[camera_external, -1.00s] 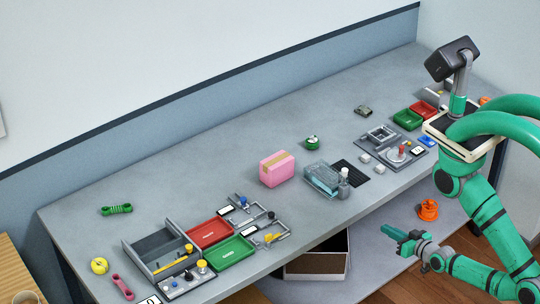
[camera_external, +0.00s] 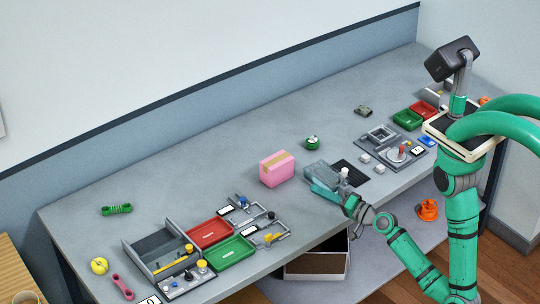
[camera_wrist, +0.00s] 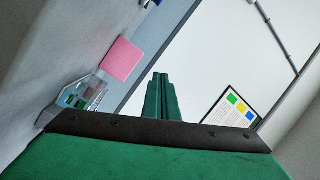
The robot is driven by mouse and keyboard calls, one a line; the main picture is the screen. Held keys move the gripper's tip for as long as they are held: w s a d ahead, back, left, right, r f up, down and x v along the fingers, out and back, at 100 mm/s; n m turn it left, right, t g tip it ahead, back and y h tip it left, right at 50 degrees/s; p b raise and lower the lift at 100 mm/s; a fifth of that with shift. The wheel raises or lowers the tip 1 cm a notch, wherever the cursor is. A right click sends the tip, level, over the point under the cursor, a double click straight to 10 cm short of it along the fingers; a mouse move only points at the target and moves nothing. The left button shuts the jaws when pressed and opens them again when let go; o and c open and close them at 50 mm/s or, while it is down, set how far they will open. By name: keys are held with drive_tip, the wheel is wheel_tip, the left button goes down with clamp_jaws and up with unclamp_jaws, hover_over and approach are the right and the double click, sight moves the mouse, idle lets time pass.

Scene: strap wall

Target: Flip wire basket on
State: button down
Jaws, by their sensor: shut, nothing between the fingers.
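A pale grey-blue, see-through box-like container (camera_external: 314,170) stands near the table's front edge, left of a black vented patch. It may be the wire basket; its make is too small to tell. In the wrist view, a clear container with coloured pieces (camera_wrist: 80,94) lies at the left. My gripper (camera_external: 314,187) is at the container's front side in the external view and hides part of it; I cannot tell whether they touch. In the wrist view my green fingers (camera_wrist: 161,98) are together, with nothing between them. No switch marked for a wire basket can be made out.
A pink box (camera_external: 277,169) stands left of the container, and a white-capped bottle (camera_external: 344,173) at its right. Panels with knobs, a red tray (camera_external: 210,232) and a green tray (camera_external: 231,252) fill the table's left front. The table's back middle is clear.

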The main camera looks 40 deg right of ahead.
drive_tip(key=w+a+r+n+g+y, duration=0.4)
drive_tip(key=w+a+r+y, duration=0.15)
drive_tip(key=r, duration=0.45)
drive_tip(key=w+a+r+n+g+y, duration=0.4)
drive_tip(key=a+r+y, duration=0.15)
drive_tip(key=r, duration=0.35)
drive_tip(key=g+h, duration=1)
drive_tip(key=h, duration=0.6)
hover_over(346, 169)
drive_tip(key=shift+d, duration=0.1)
drive_tip(key=shift+f, duration=0.1)
wheel_tip(346, 169, down, 14)
